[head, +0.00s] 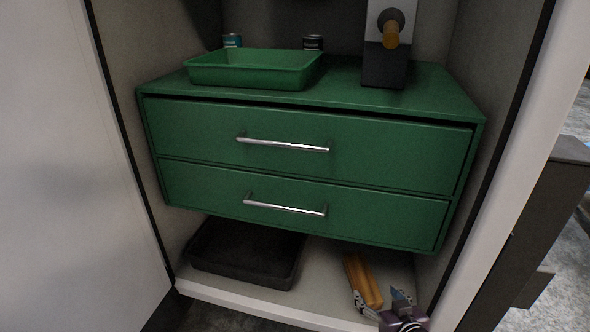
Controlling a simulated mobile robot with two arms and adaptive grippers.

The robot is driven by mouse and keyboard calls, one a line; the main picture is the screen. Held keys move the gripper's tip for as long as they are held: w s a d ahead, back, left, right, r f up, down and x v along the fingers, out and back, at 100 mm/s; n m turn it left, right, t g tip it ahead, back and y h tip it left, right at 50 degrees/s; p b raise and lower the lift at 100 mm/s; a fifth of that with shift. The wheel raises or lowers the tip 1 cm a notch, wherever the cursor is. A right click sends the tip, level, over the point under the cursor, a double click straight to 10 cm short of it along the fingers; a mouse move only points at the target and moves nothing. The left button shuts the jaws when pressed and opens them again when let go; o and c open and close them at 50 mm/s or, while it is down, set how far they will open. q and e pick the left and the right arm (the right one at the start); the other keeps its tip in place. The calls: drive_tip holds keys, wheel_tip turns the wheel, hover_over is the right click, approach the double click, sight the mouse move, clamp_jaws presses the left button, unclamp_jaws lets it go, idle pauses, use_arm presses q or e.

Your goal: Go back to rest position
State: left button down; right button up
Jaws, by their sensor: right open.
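My right gripper (381,299) shows at the bottom edge, right of the middle, by the front lip of the cabinet floor. Its fingers are spread apart and most of its arm is out of the picture. My left gripper is not in view.
A green two-drawer unit (300,165) with both drawers shut overhangs the cabinet floor (325,270). On it stand a green tray (255,80), two small cans and a dark machine (386,65). A black tray (243,272) lies below. Cabinet walls (495,150) close in both sides.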

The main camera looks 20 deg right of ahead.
drive_tip(key=s+a+f+n+g+y, duration=0.15)
drive_tip(key=s+a+g, duration=0.25)
drive_tip(key=s+a, duration=0.55)
drive_tip(key=s+a+n+g+y, duration=0.15)
drive_tip(key=s+a+g, duration=0.35)
drive_tip(key=s, duration=0.8)
wheel_tip(320, 180, down, 27)
drive_tip(key=s+a+n, duration=0.1)
drive_tip(key=s, duration=0.2)
drive_tip(key=s+d+f+g+h, duration=0.1)
drive_tip(key=s+d+f+g, duration=0.1)
drive_tip(key=s+f, duration=1.3)
drive_tip(key=shift+s+d+f, duration=0.4)
drive_tip(key=shift+s+d, duration=0.1)
drive_tip(key=shift+s, duration=0.2)
